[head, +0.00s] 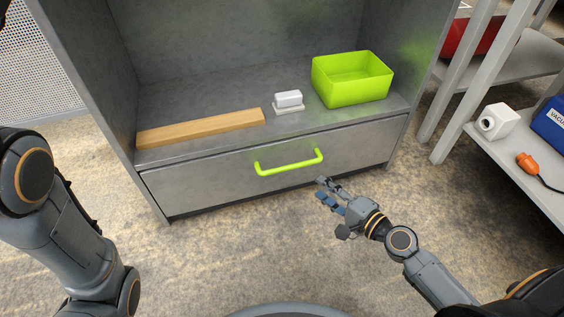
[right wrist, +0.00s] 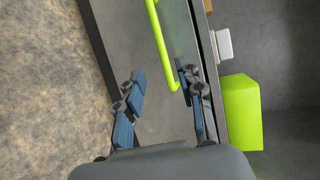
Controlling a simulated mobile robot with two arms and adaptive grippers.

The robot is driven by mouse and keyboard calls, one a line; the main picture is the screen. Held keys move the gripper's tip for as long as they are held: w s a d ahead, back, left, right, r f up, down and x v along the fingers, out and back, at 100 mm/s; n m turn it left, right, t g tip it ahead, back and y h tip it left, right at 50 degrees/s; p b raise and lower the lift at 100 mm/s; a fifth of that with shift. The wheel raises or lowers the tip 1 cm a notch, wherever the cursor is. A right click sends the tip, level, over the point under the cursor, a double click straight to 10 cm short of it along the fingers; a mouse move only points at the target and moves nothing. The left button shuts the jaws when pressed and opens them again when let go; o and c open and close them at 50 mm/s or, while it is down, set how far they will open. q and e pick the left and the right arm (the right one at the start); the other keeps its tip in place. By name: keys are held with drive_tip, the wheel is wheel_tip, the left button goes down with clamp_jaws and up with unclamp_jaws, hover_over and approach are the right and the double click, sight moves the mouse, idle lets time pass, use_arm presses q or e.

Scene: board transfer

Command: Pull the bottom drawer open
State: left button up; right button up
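The bottom drawer (head: 215,183) is a grey metal front at the base of the cabinet, and it looks closed. Its lime green bar handle (head: 290,167) runs across the middle of the front; in the right wrist view the handle (right wrist: 159,42) shows ahead of the fingertips, between their lines. My right gripper (head: 323,188) is open and empty, just beside and below the handle's right end. Its two fingers (right wrist: 160,90) are spread apart in the right wrist view, and I see no clear contact. My left arm shows at the left, but its gripper is out of view.
On the shelf above the drawer are a wooden board (head: 200,128), a small white dish with a lid (head: 288,101) and a green bin (head: 352,92).

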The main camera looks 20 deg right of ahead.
sight(293, 168)
drive_tip(key=x, duration=1.3)
drive_tip(key=shift+w+a+b, duration=0.1)
drive_tip(key=shift+b, duration=0.2)
drive_tip(key=shift+c, duration=0.2)
clamp_jaws()
